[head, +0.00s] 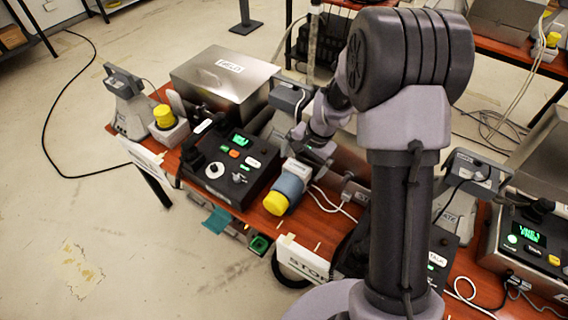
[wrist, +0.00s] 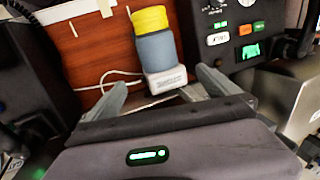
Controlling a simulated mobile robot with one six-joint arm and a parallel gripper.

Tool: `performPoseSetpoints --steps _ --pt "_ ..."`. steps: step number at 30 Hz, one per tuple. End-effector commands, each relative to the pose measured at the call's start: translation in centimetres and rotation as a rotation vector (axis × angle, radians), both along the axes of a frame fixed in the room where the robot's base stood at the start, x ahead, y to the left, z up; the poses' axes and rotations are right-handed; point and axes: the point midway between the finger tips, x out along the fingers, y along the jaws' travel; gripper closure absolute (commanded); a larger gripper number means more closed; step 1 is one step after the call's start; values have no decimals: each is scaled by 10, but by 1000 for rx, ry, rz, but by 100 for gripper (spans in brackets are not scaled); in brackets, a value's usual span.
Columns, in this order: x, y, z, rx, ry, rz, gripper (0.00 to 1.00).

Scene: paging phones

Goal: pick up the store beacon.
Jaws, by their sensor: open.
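A beacon with a yellow cap, blue-grey body and pale labelled base (head: 287,188) appears to lie on its side on the red-brown desk, cap toward the front edge. In the wrist view the same beacon (wrist: 157,50) has its base toward me. Its label is too small to read, so I cannot confirm it is the store beacon. My gripper (head: 312,150) is open at the base end; in the wrist view its fingers (wrist: 163,88) are spread on either side of the base, with gaps visible. A second yellow-capped beacon (head: 165,117) stands upright at the desk's left end.
A black paging console (head: 228,165) stands close left of the beacon. A metal box (head: 225,76) is behind it. A white cable (wrist: 100,82) lies beside the beacon. A white sign (head: 302,262) hangs at the front edge. Another console (head: 530,240) is at right.

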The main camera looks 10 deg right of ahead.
Motion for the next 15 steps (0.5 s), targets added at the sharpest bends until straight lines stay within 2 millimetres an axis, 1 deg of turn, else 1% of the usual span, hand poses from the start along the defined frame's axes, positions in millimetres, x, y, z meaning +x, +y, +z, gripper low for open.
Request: performPoseSetpoints --steps 1,3,6,9,15 --pt "2 3 -21 0 3 3 0" --pt "5 8 -44 1 4 3 0" --pt "11 13 -71 1 4 3 0" --pt "15 16 -90 0 3 3 0" --pt "19 19 -106 0 2 3 0"
